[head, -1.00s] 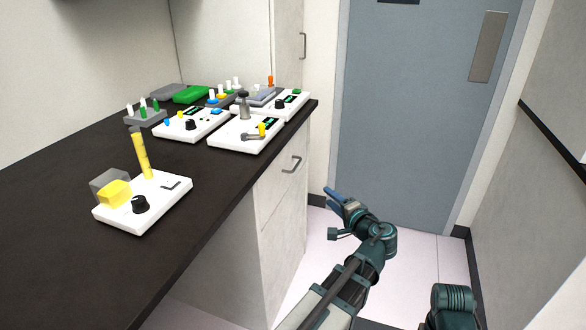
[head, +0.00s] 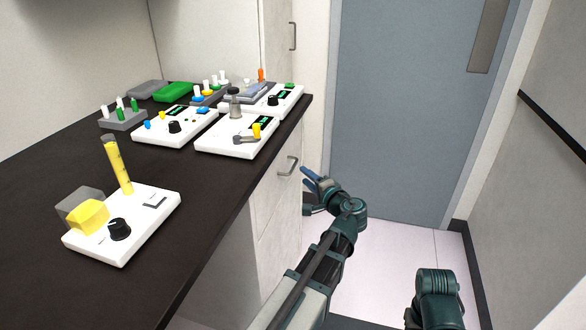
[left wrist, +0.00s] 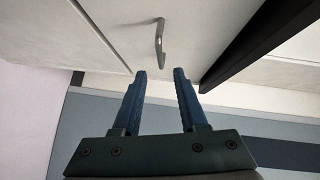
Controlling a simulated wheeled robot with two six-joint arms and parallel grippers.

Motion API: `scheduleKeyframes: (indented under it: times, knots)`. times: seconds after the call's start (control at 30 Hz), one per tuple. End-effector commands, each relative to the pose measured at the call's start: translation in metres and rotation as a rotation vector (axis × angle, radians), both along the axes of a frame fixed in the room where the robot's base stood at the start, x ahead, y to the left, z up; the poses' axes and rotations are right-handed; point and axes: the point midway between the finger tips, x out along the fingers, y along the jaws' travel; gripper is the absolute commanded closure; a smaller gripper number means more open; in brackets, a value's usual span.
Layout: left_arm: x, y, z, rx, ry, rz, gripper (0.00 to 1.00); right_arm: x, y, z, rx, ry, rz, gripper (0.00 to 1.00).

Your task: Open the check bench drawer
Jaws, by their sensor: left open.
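The check bench drawer (head: 272,189) is the upper front under the dark bench top, and it looks shut. Its grey bar handle (head: 288,166) also shows in the left wrist view (left wrist: 159,44), ahead of and between my fingertips. My left gripper (head: 308,187) is just right of the handle in the head view. In the left wrist view my left gripper (left wrist: 160,75) is open, with nothing between its fingers and a gap to the handle. My right gripper is not in view; only part of my right arm shows at the lower right.
The dark bench top (head: 200,228) carries several white devices, including one with a yellow tube (head: 118,166) near the front. A grey door (head: 400,110) stands at the back. The pale floor (head: 390,265) right of the bench is clear.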

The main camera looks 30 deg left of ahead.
Motion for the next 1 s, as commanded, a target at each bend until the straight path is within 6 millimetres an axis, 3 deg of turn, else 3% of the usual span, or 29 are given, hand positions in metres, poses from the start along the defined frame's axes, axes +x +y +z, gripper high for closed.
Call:
scheduleKeyframes:
  times: [0.2, 0.4, 0.6, 0.93, 1.0]
  knots:
    - [0.026, 0.04, -0.008, -0.001, 0.0, 0.004, 0.58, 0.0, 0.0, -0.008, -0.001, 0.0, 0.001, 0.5]
    - [0.041, 0.063, -0.012, 0.001, 0.0, 0.002, 0.58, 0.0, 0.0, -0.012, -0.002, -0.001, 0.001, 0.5]
    - [0.047, 0.075, -0.013, 0.0, 0.0, 0.001, 0.58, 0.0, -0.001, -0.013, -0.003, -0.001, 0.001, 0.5]
    - [0.048, 0.077, -0.013, 0.0, 0.0, 0.0, 0.58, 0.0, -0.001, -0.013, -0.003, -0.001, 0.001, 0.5]
    - [0.048, 0.077, -0.013, 0.0, 0.0, 0.0, 0.69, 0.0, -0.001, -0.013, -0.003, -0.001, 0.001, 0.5]
